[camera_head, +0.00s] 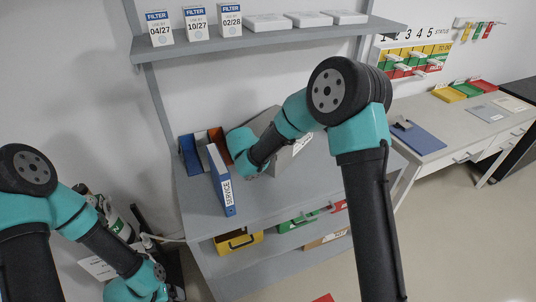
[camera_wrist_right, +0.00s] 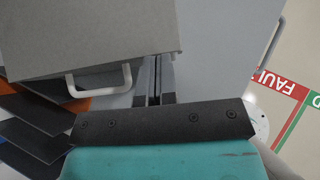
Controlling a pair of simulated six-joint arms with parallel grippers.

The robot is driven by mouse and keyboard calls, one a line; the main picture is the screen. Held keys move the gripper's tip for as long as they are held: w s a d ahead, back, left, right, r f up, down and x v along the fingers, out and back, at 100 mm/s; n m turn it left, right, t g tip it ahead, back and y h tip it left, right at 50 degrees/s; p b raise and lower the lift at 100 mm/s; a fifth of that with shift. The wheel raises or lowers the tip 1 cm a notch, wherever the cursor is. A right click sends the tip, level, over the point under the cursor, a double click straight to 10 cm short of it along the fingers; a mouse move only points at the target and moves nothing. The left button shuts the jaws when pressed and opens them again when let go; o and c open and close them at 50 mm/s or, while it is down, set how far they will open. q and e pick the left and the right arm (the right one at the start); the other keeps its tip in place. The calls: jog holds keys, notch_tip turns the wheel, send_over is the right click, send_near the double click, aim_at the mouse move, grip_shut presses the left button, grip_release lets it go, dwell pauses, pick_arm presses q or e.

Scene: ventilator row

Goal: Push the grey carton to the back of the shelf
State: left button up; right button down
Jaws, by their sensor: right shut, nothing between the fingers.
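The grey carton (camera_head: 262,122) stands on the shelf unit's middle board (camera_head: 265,196), partly hidden behind my right arm in the head view. The right wrist view shows it close up as a grey box (camera_wrist_right: 90,30) with a pale handle (camera_wrist_right: 100,80). My right gripper (camera_wrist_right: 157,62) is shut and empty, its fingertips at the lower edge of the carton in that view. I cannot tell whether they touch it. In the head view the right fingers are hidden by the wrist. My left gripper is at the lower left, its fingers not clearly visible.
A blue SERVICE binder (camera_head: 221,180) and several other binders (camera_head: 190,155) stand left of the carton. Yellow (camera_head: 238,241) and green (camera_head: 298,221) bins sit below. Filter boxes (camera_head: 159,28) stand on the upper shelf (camera_head: 270,38). A desk (camera_head: 455,125) is at the right.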

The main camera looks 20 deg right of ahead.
jog(key=w+d, duration=0.1)
jog(key=d, duration=0.1)
jog(key=w+d, duration=0.2)
jog(key=shift+w+d, duration=0.2)
jog(key=shift+d, duration=0.1)
jog(key=shift+a, duration=0.1)
jog(key=shift+s+a, duration=0.3)
jog(key=shift+a, duration=0.05)
jog(key=s+a+f+v, duration=0.1)
jog(key=v, duration=2.1)
jog(key=shift+a+f, duration=0.15)
jog(key=shift+f, duration=0.05)
jog(key=shift+f, duration=0.1)
